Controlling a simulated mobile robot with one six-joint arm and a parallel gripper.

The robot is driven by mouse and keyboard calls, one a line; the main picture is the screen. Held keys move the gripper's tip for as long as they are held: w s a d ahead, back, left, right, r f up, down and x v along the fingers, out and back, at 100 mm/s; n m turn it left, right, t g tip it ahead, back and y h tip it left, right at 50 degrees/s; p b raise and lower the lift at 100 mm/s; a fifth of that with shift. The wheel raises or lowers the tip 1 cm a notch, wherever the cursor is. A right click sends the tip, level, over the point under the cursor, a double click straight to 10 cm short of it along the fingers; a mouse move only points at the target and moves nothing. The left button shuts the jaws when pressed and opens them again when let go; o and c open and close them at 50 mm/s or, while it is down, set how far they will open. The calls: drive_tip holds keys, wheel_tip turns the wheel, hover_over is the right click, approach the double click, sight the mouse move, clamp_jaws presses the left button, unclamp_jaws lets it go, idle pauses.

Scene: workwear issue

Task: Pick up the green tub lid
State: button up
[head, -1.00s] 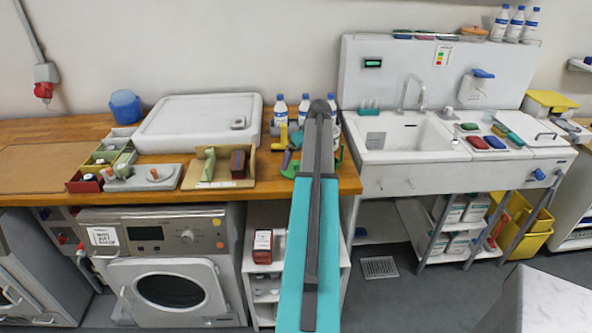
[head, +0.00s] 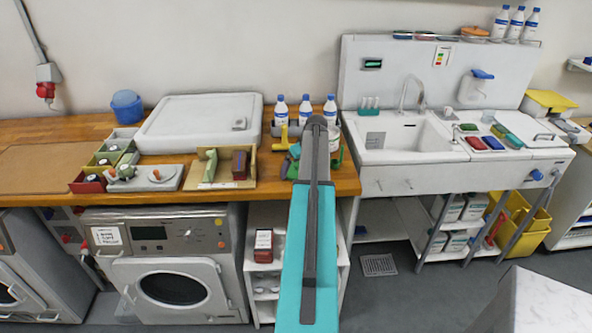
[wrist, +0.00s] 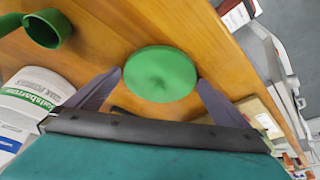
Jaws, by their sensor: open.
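The green tub lid (wrist: 160,74) is a round disc with a small raised centre, lying on the wooden worktop in the wrist view. My gripper (wrist: 160,77) is open, with one purple finger on the left of the lid and one on the right. The fingertips are close to the lid's rim; I cannot tell whether they touch it. In the head view my arm hides most of the area around my gripper, and the lid is not clearly seen there.
A white labelled tub (wrist: 35,95) and an open green cup-like piece (wrist: 47,28) are left of my gripper in the wrist view. In the head view, several bottles (head: 305,110) stand behind my arm, a wooden tray (head: 219,180) lies left, and the sink (head: 405,135) is right.

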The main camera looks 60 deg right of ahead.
idle(0.4)
drive_tip(key=c, duration=0.7)
drive_tip(key=shift+r, duration=0.1)
drive_tip(key=shift+c, duration=0.2)
drive_tip(key=shift+r+b, duration=0.8)
drive_tip(key=shift+r, duration=0.2)
drive_tip(key=s+r+b, duration=0.1)
drive_tip(key=s, duration=0.4)
drive_tip(key=s+r+b, duration=0.1)
drive_tip(key=s+b, duration=0.1)
drive_tip(key=s, duration=0.3)
drive_tip(key=s+d+b, duration=0.1)
drive_tip(key=s+b, duration=0.1)
drive_tip(key=s, duration=0.4)
drive_tip(key=shift+d+r, duration=0.1)
drive_tip(key=shift+r, duration=0.3)
drive_tip(key=shift+w, duration=0.1)
